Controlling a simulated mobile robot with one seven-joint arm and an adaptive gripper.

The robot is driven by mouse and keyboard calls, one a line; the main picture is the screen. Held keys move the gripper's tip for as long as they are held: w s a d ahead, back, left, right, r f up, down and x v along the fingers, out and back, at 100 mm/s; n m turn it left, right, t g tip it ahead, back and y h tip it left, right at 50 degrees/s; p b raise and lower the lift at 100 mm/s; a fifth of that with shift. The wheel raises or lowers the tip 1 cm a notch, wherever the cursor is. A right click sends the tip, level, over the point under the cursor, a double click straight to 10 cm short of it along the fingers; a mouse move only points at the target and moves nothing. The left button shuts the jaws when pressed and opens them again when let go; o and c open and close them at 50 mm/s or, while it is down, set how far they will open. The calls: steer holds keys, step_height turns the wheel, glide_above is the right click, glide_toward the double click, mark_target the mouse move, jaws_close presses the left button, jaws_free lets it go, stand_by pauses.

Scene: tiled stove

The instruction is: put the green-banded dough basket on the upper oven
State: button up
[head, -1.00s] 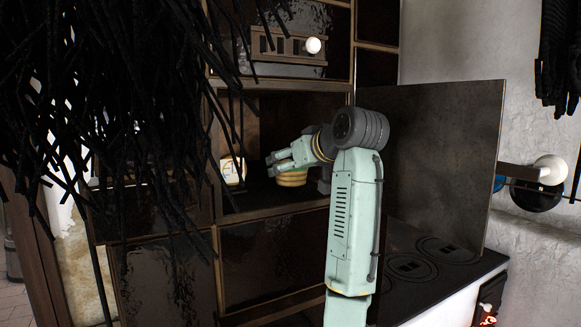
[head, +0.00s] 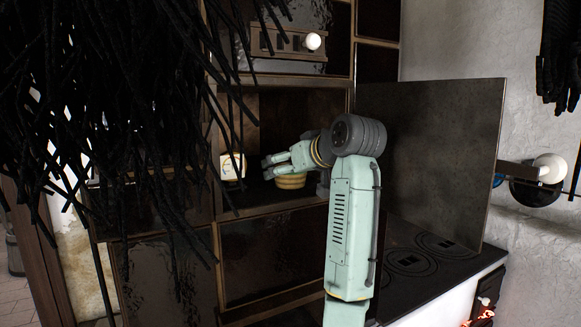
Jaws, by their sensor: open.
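A small round dough basket (head: 291,182) with pale, ringed sides stands on the floor of an open niche in the tiled stove. My arm hides part of it, and I cannot make out a green band. My gripper (head: 267,167) is open, with its fingers pointing left, just above and to the left of the basket's top. I cannot tell whether it touches the basket. The upper oven (head: 289,46) appears to be the compartment above the niche, with a slatted front and a white knob; its door looks closed.
A white block-like item (head: 232,166) stands left of the basket in the niche. Dark hanging strands (head: 110,110) cover the left side. A tall dark panel (head: 440,150) stands right of my arm, behind a black cooktop (head: 420,262). A fire glows at lower right.

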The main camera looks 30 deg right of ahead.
steer(key=shift+r, duration=0.1)
steer(key=b+v, duration=0.4)
steer(key=v, duration=0.8)
